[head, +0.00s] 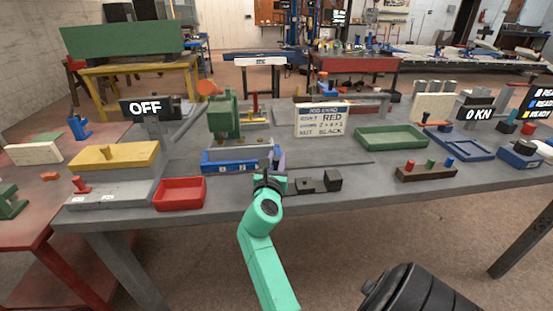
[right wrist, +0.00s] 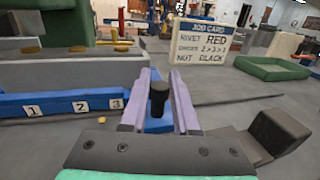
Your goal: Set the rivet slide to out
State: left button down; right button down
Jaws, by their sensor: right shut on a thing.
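A blue slide unit (head: 238,158) lies on the grey bench, in front of a green machine. In the right wrist view its blue face (right wrist: 62,105) carries white labels 1, 2 and 3. My right gripper (head: 270,168) is at the unit's right end. In the right wrist view its two pale purple fingers (right wrist: 160,100) are shut on an upright black knob (right wrist: 159,97). A blue part (right wrist: 158,124) shows beneath the knob. No in or out marking is readable. My left gripper is not in view.
A red tray (head: 180,193) stands left of the gripper, and a dark block (head: 318,182) is close on its right. The job card (head: 322,120) stands behind. A green tray (head: 391,137) and a pegged brown block (head: 427,173) are farther right.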

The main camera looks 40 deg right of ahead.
dwell(0.6)
jog(key=shift+s+d+p, duration=0.25)
jog(key=shift+d+p, duration=0.1)
jog(key=shift+p, duration=0.05)
jog(key=s+d+p, duration=0.1)
jog(key=d, duration=0.1)
jog(key=s+d+p, duration=0.1)
jog(key=s+d, duration=0.1)
jog(key=s+d+p, duration=0.1)
jog(key=s+d, duration=0.1)
jog(key=d, duration=0.1)
jog(key=shift+s, duration=0.2)
jog(key=c, duration=0.7)
grip_release()
jog(key=shift+f, duration=0.1)
jog(key=shift+o, duration=0.2)
jog(key=shift+w, duration=0.15)
jog(key=shift+p, duration=0.3)
